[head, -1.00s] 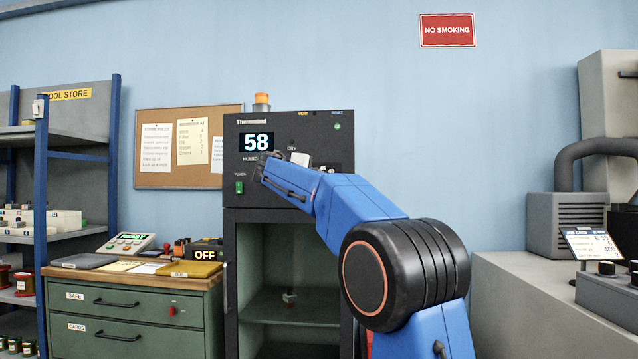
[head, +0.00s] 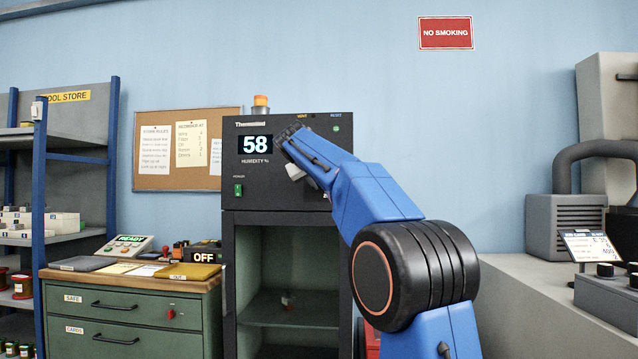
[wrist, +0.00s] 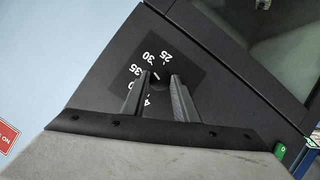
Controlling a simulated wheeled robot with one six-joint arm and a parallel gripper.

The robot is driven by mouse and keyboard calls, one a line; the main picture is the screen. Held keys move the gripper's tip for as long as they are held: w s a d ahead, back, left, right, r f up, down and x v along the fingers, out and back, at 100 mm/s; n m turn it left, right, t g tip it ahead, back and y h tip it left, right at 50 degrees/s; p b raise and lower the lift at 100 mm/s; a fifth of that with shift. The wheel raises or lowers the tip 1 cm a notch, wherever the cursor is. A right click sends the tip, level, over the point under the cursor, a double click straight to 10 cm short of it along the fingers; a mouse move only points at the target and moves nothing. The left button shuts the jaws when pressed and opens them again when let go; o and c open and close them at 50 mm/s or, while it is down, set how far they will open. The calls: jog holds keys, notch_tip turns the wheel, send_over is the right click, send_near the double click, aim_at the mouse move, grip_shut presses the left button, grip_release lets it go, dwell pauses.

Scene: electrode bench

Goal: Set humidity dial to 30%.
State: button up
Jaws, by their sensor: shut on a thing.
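The humidity dial (wrist: 157,76) is a dark knob with a short white pointer line, on a black scale plate (wrist: 181,71) printed with white numbers, 25, 30 and 35 among them. In the wrist view my gripper (wrist: 160,84) has one finger on each side of the dial and is shut on it. The pointer leans toward the 30 and 35 side; I cannot tell the exact mark. In the head view my arm covers the dial. The cabinet's display (head: 255,144) reads 58 above the label HUMIDITY %.
The black cabinet (head: 228,240) has an open lower bay and a green switch (head: 238,190) at left of its panel. A green drawer unit (head: 130,312) stands close on the left. A grey bench (head: 540,290) is at right.

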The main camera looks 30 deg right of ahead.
jog(key=shift+d+f+m+t+y, duration=0.1)
jog(key=shift+m+t+y, duration=0.2)
jog(key=shift+m+y, duration=0.4)
jog(key=o, duration=1.1)
jog(key=shift+c, duration=0.2)
jog(key=shift+s, duration=0.1)
jog(key=v, duration=1.7)
jog(key=shift+s, duration=0.15)
